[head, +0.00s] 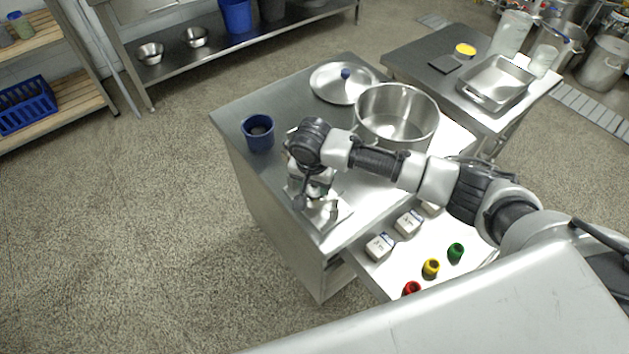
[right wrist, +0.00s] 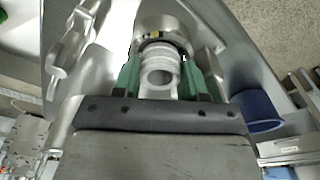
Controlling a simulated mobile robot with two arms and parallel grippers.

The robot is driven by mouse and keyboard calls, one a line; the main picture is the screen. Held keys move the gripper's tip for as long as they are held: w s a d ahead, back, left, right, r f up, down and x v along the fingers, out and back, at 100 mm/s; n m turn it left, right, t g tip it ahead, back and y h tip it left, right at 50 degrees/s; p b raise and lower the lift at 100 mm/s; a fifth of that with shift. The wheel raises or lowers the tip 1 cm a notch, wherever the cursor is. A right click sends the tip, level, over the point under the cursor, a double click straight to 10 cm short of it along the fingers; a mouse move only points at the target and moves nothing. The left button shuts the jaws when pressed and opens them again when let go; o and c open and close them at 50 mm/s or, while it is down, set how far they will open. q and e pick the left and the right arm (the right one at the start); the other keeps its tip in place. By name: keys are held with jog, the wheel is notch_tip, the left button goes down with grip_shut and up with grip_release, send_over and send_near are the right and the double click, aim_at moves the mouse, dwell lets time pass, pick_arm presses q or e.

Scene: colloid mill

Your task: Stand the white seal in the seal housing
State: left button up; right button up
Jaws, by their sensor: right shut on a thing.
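The white seal (right wrist: 158,78) is a pale ring with a round hole, between the green fingers of my right gripper (right wrist: 160,74) in the right wrist view. The gripper is shut on it. Just beyond the seal is a round metal seal housing (right wrist: 166,22) with a dark opening. The seal overlaps the opening's near edge in this view; I cannot tell whether it touches or sits inside. In the head view my right gripper (head: 320,188) is over the mill at the front left of the steel cabinet, and my arm hides the seal. My left gripper is not in view.
A blue cup (head: 258,137), a steel pot (head: 396,122) and a lid (head: 335,90) stand on the cabinet top. An open drawer holds white boxes (head: 380,247) and red (head: 411,288), yellow (head: 431,267) and green (head: 455,252) rings. The floor at left is clear.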

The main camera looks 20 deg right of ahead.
aim_at(312, 189)
jog(key=shift+f, duration=0.1)
jog(key=o, duration=0.6)
jog(key=r, duration=0.8)
jog(key=s+a+r, duration=0.1)
jog(key=r, duration=0.3)
jog(key=shift+r+p, duration=0.1)
jog(key=shift+p, duration=0.3)
jog(key=shift+s, duration=0.1)
